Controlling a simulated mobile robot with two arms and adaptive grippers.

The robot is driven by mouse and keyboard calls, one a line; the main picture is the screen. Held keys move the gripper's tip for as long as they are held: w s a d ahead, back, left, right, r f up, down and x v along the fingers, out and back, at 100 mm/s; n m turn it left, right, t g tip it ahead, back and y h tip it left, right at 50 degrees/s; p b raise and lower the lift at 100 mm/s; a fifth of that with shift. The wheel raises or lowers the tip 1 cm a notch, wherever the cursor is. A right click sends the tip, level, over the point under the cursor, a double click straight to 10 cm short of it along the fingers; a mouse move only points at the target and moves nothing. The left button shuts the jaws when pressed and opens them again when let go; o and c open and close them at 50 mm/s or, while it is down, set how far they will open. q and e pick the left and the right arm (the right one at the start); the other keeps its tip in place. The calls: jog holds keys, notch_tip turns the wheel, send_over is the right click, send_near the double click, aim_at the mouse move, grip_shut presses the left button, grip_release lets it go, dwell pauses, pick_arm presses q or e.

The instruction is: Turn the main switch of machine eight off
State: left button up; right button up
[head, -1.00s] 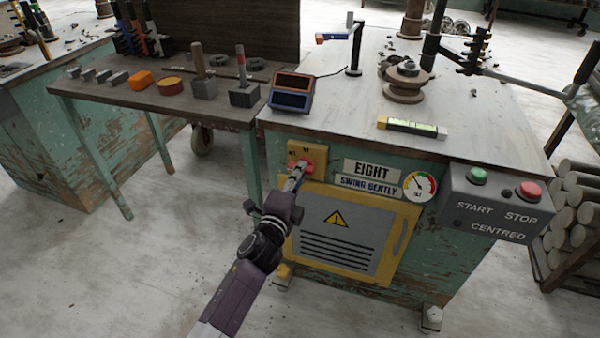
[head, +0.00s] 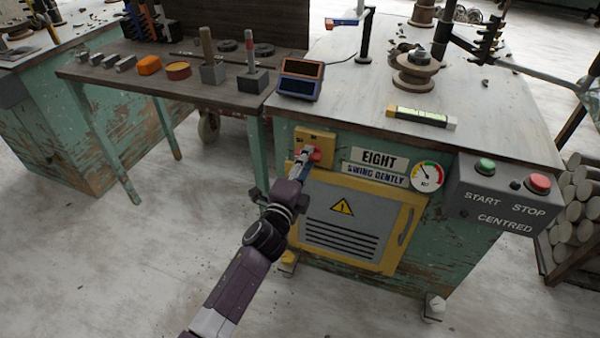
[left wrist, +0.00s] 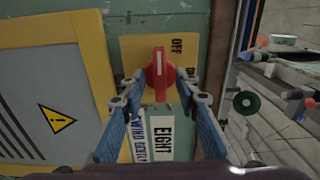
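The main switch is a red handle (left wrist: 158,76) on a yellow plate (left wrist: 134,50) on the front of machine eight; the plate (head: 318,135) also shows in the head view. In the left wrist view the handle lies lengthwise up and down, its upper end near the word OFF. A second label is partly hidden by a finger. My left gripper (left wrist: 163,76) is open, its fingertips on both sides of the handle and very near it; contact is unclear. In the head view my left gripper (head: 304,159) reaches the switch and partly hides it. My right gripper is not in view.
The EIGHT sign (head: 379,159) and a gauge (head: 427,175) are right of the switch. A yellow-framed hatch (head: 345,228) is below. A grey START and STOP box (head: 505,198) sticks out at the right. A side table (head: 165,92) with tools stands to the left.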

pick_arm(q)
jog(key=v, duration=1.1)
jog(key=shift+s, duration=0.25)
jog(key=shift+a, duration=0.15)
